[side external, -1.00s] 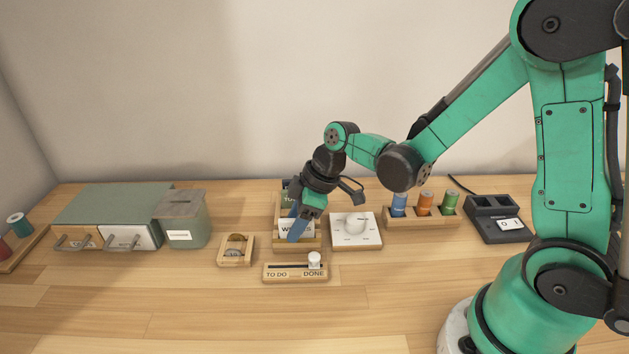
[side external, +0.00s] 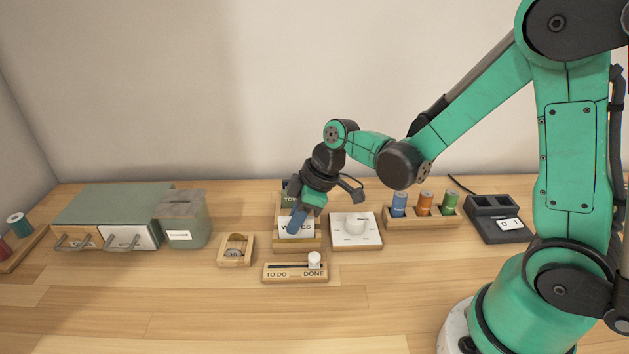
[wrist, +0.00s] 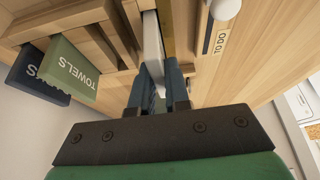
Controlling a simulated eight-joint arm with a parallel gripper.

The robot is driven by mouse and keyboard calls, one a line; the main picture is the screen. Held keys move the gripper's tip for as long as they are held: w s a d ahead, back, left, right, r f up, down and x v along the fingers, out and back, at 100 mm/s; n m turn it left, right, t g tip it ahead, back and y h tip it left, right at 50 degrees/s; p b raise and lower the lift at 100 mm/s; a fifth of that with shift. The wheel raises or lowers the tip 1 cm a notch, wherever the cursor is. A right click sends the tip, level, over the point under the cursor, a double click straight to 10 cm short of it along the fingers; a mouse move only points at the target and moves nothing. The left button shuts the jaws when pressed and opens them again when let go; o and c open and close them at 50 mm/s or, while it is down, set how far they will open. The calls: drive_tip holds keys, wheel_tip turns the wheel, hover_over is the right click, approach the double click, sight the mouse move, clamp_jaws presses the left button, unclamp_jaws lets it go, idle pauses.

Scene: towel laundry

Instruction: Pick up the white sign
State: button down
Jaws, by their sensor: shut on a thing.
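The white sign (side external: 306,228) with dark lettering, partly covered by my fingers, is at the wooden sign holder (side external: 310,246) near the middle of the table. In the wrist view, the white sign (wrist: 152,45) is seen edge-on between my two blue fingers. My gripper (side external: 298,222) points down and is shut on the white sign; it also shows in the wrist view (wrist: 158,85). I cannot tell whether the sign's lower edge still touches the holder. A green TOWELS sign (wrist: 75,68) and a dark blue sign (wrist: 38,76) stand beside it in the holder.
A white dial box (side external: 356,230) stands just right of the holder. The TO DO/DONE slider (side external: 295,273) lies in front, and a small wooden stand (side external: 235,252) is to the left. Further right is a rack with several colored cylinders (side external: 424,217). The front table is clear.

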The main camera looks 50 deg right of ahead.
wheel_tip(320, 180, up, 19)
drive_tip(key=shift+w+d+f, duration=0.55)
drive_tip(key=shift+f, duration=2.25)
drive_tip(key=shift+w+d+f, duration=0.5)
drive_tip(key=shift+f, duration=2.35)
drive_tip(key=shift+w+d+f, duration=0.55)
drive_tip(key=shift+f, duration=2.25)
drive_tip(key=shift+f, duration=1.25)
drive_tip(key=shift+c, duration=1.5)
unclamp_jaws()
wheel_tip(320, 180, up, 7)
